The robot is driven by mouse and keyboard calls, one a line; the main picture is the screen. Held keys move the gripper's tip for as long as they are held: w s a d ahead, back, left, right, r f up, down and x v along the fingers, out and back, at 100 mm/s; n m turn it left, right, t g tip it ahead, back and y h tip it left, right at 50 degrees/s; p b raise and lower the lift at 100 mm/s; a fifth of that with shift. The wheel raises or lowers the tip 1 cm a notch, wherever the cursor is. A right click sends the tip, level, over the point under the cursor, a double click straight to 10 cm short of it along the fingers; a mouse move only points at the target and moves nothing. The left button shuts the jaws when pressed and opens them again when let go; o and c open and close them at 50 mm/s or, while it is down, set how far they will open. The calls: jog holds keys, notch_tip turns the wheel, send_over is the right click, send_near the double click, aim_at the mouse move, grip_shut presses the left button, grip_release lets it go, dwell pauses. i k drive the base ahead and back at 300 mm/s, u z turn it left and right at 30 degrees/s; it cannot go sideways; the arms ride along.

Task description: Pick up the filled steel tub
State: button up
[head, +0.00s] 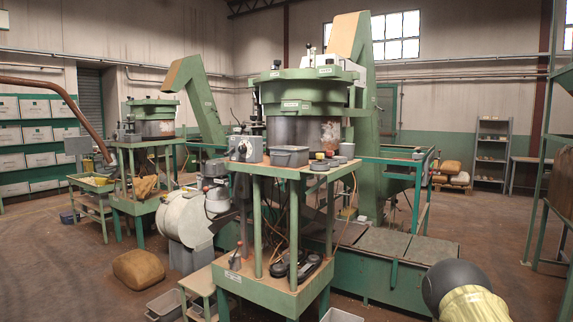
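A grey metal tub (289,157) sits on the front top edge of the green machine stand, below the big green bowl. Its contents are hard to make out from here. Another grey tub (164,304) is low at the bottom of the view, left of the stand, and a further pale tub (341,316) is cut off by the bottom edge. I cannot tell which of them is filled. My gripper is not in view; a dark rounded part with a yellowish sleeve at the lower right seems to be my arm.
The green stand (262,290) has a lower shelf with a dark device (295,265). Small round tins (320,164) sit right of the upper tub. A brown sack (138,267) lies on the floor at left. Low green-framed plates (385,243) spread to the right.

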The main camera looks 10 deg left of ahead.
aim_at(289, 158)
jog(key=u, duration=1)
jog(key=i, duration=1.95)
jog(key=z, duration=0.9)
